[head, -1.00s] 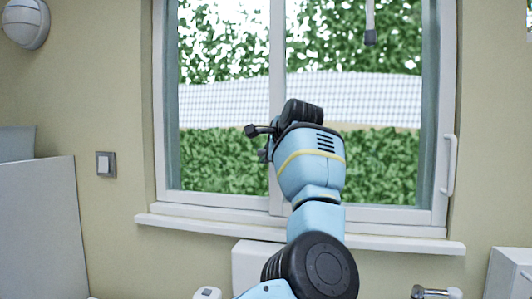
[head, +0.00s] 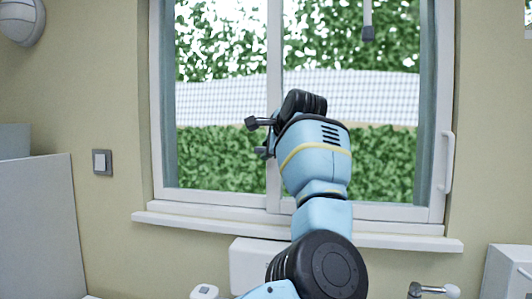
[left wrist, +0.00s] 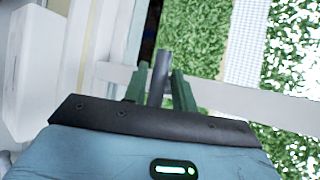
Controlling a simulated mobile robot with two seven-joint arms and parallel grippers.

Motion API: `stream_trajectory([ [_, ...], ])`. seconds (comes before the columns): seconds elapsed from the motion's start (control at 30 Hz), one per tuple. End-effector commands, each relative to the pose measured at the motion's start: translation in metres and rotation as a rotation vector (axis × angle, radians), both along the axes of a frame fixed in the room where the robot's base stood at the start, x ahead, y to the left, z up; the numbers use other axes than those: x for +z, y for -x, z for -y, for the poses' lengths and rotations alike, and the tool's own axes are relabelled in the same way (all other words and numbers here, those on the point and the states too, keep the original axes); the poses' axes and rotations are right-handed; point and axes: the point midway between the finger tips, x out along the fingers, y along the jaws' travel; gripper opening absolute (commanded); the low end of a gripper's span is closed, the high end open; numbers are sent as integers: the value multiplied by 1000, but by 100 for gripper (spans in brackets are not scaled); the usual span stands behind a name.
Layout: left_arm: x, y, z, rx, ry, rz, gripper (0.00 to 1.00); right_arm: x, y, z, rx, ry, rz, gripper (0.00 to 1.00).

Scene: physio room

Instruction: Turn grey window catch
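The grey window catch (left wrist: 160,76) shows in the left wrist view as a short grey bar in front of the window's middle upright (left wrist: 235,97). My left gripper (left wrist: 160,84) has its two green fingers on either side of this bar, close against it near their tips, and looks shut on it. In the head view my left gripper (head: 268,150) is at the lower part of the middle upright. My right gripper is in neither view.
The white window frame (head: 437,120) has a handle (head: 449,163) on its right side. A sill (head: 190,223) runs below the window. A switch (head: 102,162) is on the wall at left. A grey rod (head: 368,20) hangs at the upper right. A tap (head: 432,290) is at bottom right.

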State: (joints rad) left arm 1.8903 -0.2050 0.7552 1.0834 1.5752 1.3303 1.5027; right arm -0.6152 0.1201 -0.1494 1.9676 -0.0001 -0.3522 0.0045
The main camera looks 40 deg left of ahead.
Motion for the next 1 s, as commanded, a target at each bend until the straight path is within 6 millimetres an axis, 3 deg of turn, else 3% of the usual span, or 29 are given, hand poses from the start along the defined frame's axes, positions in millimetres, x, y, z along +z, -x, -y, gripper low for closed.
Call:
stream_trajectory([
  [0.2, 15, 11, 30, -2, -1, 0, 27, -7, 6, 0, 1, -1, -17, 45],
  [0.4, 23, 17, 43, -2, 2, -2, 27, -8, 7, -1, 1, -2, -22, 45],
  [1.0, 25, 18, 45, -1, 1, -1, 27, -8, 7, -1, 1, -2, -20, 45],
])
